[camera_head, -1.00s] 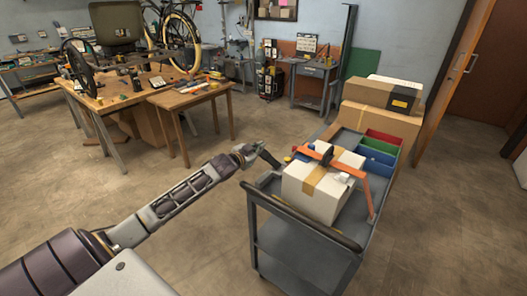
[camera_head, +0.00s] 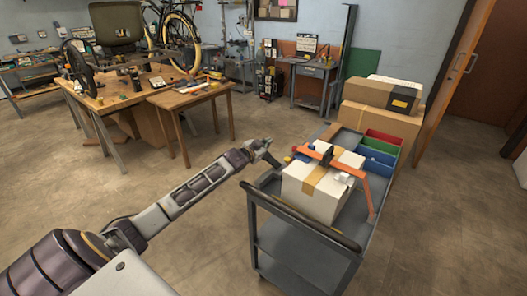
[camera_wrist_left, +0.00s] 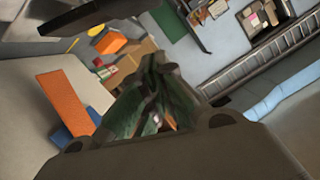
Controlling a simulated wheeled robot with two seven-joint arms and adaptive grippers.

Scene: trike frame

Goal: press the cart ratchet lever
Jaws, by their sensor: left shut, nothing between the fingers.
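The grey cart (camera_head: 302,221) carries a white box (camera_head: 309,196) with tan tape. An orange strap (camera_head: 359,174) runs over the box, with a small dark ratchet (camera_head: 327,156) on it; its lever is too small to make out. My left gripper (camera_head: 273,159) is at the cart's left edge, left of the ratchet and apart from it. In the left wrist view its fingers (camera_wrist_left: 152,95) are shut and empty. That view shows an orange strap piece (camera_wrist_left: 66,103) at the left and a dark bar (camera_wrist_left: 88,16) at the top that I cannot identify. My right gripper is out of view.
Red, green and blue bins (camera_head: 377,156) stand at the cart's far end. The cart's dark handle (camera_head: 303,221) is on the near side. Cardboard boxes (camera_head: 381,119) are stacked behind. A wooden workbench (camera_head: 163,92) stands at the left, with open floor between.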

